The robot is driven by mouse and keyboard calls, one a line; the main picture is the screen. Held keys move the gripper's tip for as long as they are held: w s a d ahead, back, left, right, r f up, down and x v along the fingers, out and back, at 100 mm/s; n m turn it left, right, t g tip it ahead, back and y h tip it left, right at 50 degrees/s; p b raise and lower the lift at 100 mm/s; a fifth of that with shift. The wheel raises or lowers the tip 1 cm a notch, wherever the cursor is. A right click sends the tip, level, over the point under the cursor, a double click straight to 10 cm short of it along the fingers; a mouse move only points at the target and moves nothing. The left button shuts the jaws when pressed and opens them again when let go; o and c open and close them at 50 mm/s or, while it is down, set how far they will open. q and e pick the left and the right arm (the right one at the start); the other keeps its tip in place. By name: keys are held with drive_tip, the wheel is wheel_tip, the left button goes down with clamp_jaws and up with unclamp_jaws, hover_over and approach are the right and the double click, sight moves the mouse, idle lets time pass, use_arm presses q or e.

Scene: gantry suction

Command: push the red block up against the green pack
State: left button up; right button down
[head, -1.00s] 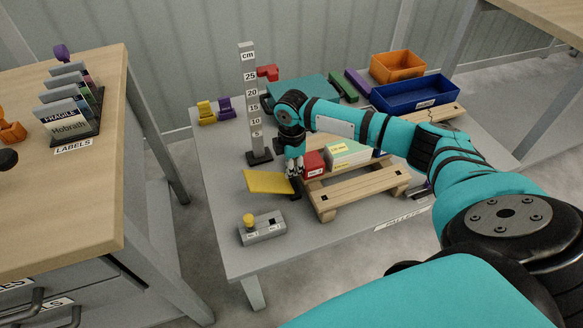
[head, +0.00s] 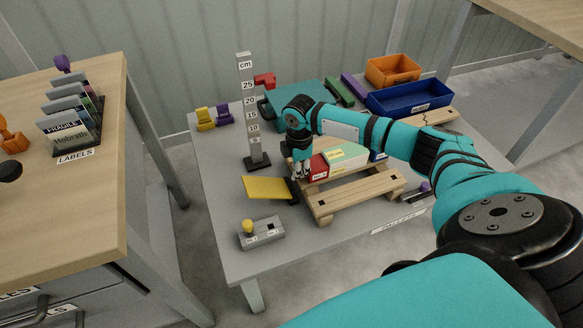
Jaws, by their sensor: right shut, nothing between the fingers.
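The red block (head: 319,168) sits on the wooden pallet (head: 360,197), at its left end. Directly to its right is the green pack (head: 346,156), a pale box with a green top and a light label. The block and pack look side by side with little or no gap; I cannot tell whether they touch. My right gripper (head: 301,173) is shut and empty, pointing down at the left side of the red block. It is very close to or against the block, and partly hides it. My left gripper is not in view.
A yellow plate (head: 269,188) lies left of the pallet, close to my right gripper. A centimetre post (head: 250,110) stands behind it. A grey switch box (head: 261,232) is at the front. Blue (head: 410,97) and orange (head: 392,70) bins stand at the back right.

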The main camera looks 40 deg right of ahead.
wheel_tip(320, 180, up, 12)
drive_tip(key=shift+f, duration=0.25)
